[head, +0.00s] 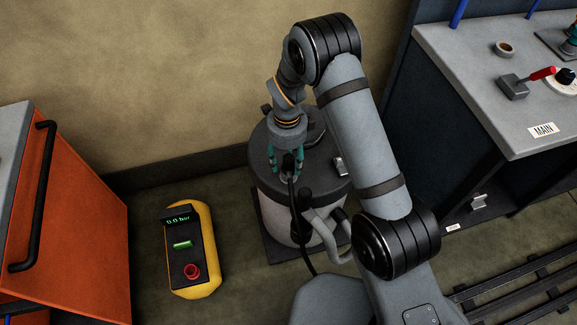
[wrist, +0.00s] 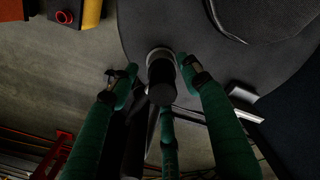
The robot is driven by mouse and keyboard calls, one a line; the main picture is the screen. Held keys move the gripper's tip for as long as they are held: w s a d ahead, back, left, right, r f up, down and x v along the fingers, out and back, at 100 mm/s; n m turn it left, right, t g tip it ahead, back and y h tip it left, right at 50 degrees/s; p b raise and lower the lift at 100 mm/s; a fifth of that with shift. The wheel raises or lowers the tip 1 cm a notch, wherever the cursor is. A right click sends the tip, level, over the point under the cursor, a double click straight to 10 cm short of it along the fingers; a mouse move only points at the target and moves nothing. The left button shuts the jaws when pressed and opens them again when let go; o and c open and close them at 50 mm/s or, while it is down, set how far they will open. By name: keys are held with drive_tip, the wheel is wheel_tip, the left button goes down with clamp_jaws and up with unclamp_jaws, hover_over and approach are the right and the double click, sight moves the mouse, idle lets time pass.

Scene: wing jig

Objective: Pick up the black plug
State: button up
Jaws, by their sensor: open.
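The black plug (wrist: 161,82) shows in the wrist view as a short dark cylinder, with a pale metal collar at its far end. It stands between the green fingers of my gripper (wrist: 159,72), which are open around it. Gaps show on both sides of the plug, though contact with the lower finger is hard to judge. In the head view my gripper (head: 287,162) points down over the dark lid of a drum (head: 262,158). The plug (head: 289,164) is a small dark shape there, partly hidden by the fingers. A black cable (head: 293,198) runs down from it.
A yellow unit (head: 207,232) with a "0.0 bar" display stands on the floor left of the drum. An orange cabinet (head: 75,225) is at far left. A grey bench (head: 470,75) with a red-handled switch (head: 541,74) is at right. Rails (head: 520,290) run along the lower right.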

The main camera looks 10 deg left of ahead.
drive_tip(key=shift+c, duration=0.6)
drive_tip(key=c, duration=1)
drive_tip(key=shift+c, duration=0.3)
drive_tip(key=shift+r, duration=0.15)
drive_tip(key=shift+r, duration=0.2)
wheel_tip(320, 180, up, 4)
drive_tip(key=shift+w+d+f+b, duration=0.1)
drive_tip(key=shift+b, duration=0.3)
drive_tip(key=d+r, duration=0.9)
drive_tip(key=d, duration=0.2)
drive_tip(key=shift+w+d+r, duration=0.15)
drive_tip(key=shift+d+r, duration=0.1)
drive_tip(key=shift+r, duration=0.05)
